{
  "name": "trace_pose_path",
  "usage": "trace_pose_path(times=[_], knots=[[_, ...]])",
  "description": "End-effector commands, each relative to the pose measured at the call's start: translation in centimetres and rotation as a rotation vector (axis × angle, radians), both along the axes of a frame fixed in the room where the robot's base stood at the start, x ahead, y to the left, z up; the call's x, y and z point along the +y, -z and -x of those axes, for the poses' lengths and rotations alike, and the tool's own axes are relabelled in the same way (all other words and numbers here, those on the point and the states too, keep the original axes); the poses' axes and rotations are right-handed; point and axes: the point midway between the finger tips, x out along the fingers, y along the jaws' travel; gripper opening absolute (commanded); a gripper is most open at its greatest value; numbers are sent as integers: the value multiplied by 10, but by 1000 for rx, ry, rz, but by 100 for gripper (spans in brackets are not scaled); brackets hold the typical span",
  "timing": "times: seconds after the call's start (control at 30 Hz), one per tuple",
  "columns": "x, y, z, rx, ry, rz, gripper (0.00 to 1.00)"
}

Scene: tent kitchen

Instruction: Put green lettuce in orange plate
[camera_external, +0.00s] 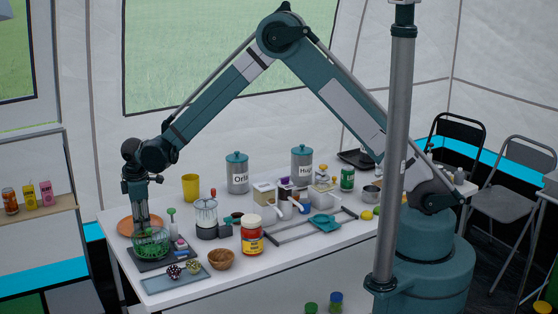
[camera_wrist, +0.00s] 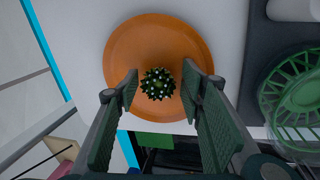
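The orange plate (camera_external: 124,226) lies at the left end of the table; in the wrist view (camera_wrist: 125,50) it fills the upper middle. A small dark green, spiky, pale-dotted thing (camera_wrist: 158,84), seemingly the green lettuce, appears over the plate's lower middle in the wrist view. It looks to rest on the plate, though its height is hard to tell. My gripper (camera_wrist: 160,88) points down over the plate, its fingers on either side of this thing with a gap at each side. In the external view my gripper (camera_external: 140,222) hides the lettuce's place.
A blue-grey tray (camera_external: 160,285) with small vegetables, a wooden bowl (camera_external: 221,260) and a red jar (camera_external: 252,235) stand nearby.

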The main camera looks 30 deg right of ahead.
Motion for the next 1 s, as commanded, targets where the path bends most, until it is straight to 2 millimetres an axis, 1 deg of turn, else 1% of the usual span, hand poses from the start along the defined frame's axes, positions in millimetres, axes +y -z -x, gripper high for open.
trace_pose_path(times=[0.17,0.37,0.47,0.8,1.0], knots=[[0,-4,0,0,0,0,39],[1,-21,4,0,-1,0,39],[1,-34,8,0,-1,0,39],[3,-86,20,0,-1,0,39],[4,-109,25,0,0,0,39]])
